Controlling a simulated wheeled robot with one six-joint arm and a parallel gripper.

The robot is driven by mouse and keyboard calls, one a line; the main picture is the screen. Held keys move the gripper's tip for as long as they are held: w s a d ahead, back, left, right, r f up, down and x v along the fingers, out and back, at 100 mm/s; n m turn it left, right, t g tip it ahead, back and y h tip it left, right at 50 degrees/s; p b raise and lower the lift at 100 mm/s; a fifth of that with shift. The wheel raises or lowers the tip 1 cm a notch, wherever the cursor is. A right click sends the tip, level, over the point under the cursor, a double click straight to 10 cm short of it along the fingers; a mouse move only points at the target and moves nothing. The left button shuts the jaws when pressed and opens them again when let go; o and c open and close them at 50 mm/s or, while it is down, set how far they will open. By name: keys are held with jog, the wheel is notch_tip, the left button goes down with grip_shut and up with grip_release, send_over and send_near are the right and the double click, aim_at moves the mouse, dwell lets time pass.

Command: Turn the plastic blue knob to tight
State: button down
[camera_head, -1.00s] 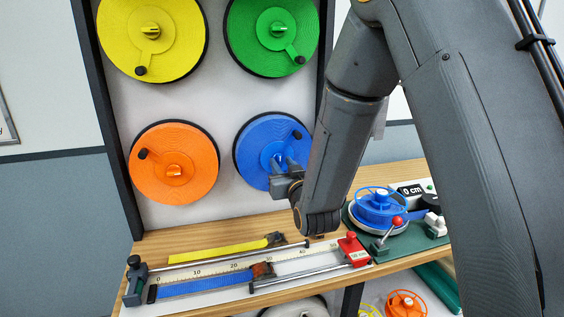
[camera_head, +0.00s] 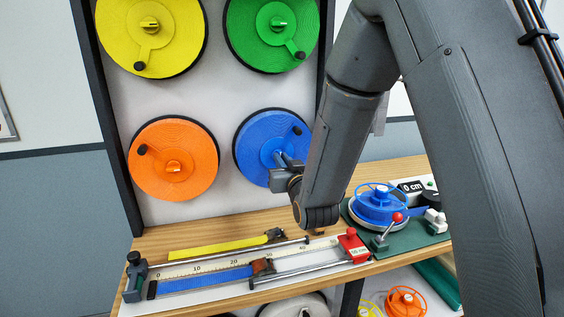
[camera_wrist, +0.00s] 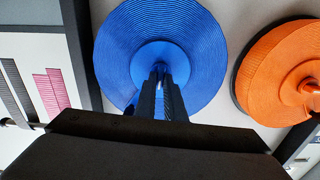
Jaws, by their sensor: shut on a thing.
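The blue reel (camera_head: 262,135) is mounted on the wall panel, at the lower right of a group of coloured reels. Its hub (camera_head: 268,150) is partly hidden by my gripper (camera_head: 284,160), which reaches in from the right. In the wrist view the blue reel (camera_wrist: 195,55) fills the upper middle. My gripper's fingers (camera_wrist: 159,72) are closed together at the hub centre, where the knob sits. The fingers hide most of the knob, so its angle cannot be told. A black crank handle (camera_head: 297,131) shows at the reel's upper right.
An orange reel (camera_head: 174,190), a yellow reel (camera_head: 185,62) and a green reel (camera_head: 245,50) share the panel. Below, a wooden shelf (camera_head: 220,231) carries a measuring rig (camera_head: 205,268) with a blue strap. A blue winder (camera_head: 377,213) stands at the shelf's right.

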jog(key=shift+d+f+m+b, duration=0.15)
jog(key=shift+m+b, duration=2.6)
jog(key=shift+m, duration=1.55)
jog(key=shift+f+m+b, duration=0.1)
jog(key=shift+m+b, duration=2.6)
jog(key=shift+m, duration=1.6)
jog(key=c, duration=1.8)
grip_release()
jog(key=shift+c, duration=0.2)
jog(key=b+v, duration=0.1)
jog(key=v, duration=0.6)
jog(key=shift+s, duration=0.35)
jog(key=shift+d, duration=0.15)
